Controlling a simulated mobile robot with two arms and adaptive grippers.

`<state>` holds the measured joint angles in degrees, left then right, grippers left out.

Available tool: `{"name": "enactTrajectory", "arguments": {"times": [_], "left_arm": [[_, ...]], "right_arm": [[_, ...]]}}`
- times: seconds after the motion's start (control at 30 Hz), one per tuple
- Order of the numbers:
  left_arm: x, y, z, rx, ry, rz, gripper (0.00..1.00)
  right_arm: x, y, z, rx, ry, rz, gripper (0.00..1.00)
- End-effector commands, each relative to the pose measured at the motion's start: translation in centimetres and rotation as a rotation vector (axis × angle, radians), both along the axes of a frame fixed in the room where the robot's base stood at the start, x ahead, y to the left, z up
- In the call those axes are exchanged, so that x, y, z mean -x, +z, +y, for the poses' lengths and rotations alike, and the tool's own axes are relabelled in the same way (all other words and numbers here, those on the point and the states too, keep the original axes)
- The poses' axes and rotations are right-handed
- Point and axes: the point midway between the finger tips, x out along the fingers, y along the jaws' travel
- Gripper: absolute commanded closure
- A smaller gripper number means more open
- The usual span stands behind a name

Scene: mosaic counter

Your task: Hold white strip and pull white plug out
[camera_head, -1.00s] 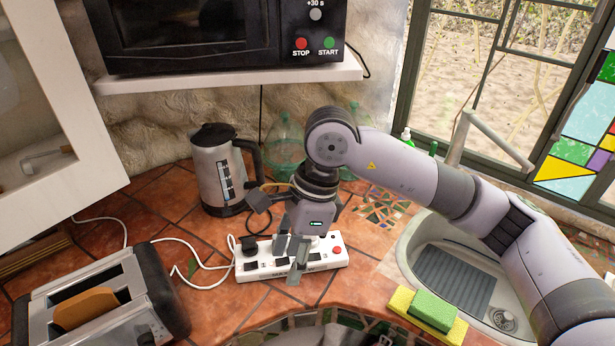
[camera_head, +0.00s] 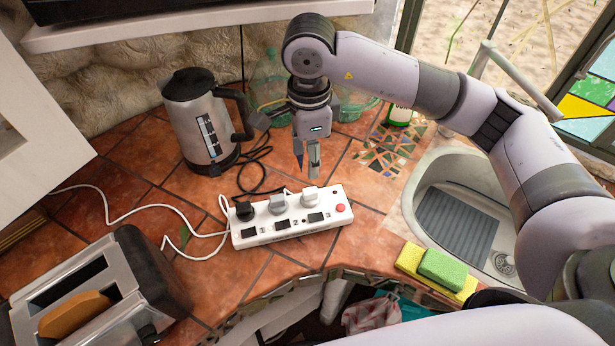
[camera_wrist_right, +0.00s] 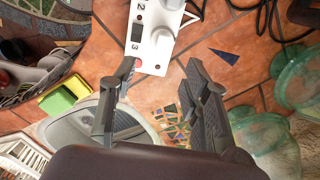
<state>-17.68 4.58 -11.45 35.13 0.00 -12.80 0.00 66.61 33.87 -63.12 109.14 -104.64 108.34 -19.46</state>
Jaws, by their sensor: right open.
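The white strip (camera_head: 258,238) lies on the tiled counter, with numbered sockets and a red button (camera_head: 340,208) at its right end. The white plug (camera_head: 309,194) stands upright in the socket beside the button; a grey plug (camera_head: 278,203) and a black plug (camera_head: 244,210) stand in the others. My right gripper (camera_head: 307,170) is open and empty, just behind and above the white plug. In the right wrist view, its fingers (camera_wrist_right: 160,70) are spread apart near the end of the strip (camera_wrist_right: 149,65), and the white plug (camera_wrist_right: 164,38) shows there too. My left gripper is not in view.
A kettle (camera_head: 204,120) stands behind the strip, and a toaster (camera_head: 95,300) is at front left. White and black cords lie nearby. Sponges (camera_head: 440,272) and a sink (camera_head: 425,185) are on the right. The counter edge runs close in front.

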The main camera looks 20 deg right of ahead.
Motion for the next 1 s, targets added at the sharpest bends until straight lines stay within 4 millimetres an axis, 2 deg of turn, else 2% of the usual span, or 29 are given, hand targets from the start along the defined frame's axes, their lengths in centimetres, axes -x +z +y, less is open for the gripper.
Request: {"name": "enactTrajectory", "arguments": {"times": [0.07,0.17,0.27,0.43,0.5,0.6,0.83,1.0], "left_arm": [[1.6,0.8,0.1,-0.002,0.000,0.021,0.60],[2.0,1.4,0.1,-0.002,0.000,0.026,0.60],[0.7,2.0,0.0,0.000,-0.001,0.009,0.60],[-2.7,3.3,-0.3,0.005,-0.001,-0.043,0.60],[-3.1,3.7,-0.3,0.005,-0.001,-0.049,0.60],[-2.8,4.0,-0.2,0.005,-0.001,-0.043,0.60],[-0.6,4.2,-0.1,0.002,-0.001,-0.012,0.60],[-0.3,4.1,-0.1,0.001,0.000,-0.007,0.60]], "right_arm": [[0.1,-1.5,-0.1,0.002,-0.001,0.006,0.57],[0.1,-3.5,-0.1,0.001,-0.003,0.006,0.57],[0.1,-5.5,0.0,0.001,-0.001,0.006,0.57],[0.0,-8.8,0.0,0.000,-0.002,0.005,0.57],[0.0,-10.0,0.0,0.000,-0.001,0.004,0.57],[0.0,-11.5,0.0,-0.001,0.000,0.002,0.57],[-0.1,-13.2,0.0,0.000,0.000,0.000,0.57],[-0.1,-13.5,0.0,-0.001,0.000,0.000,0.57]]}}
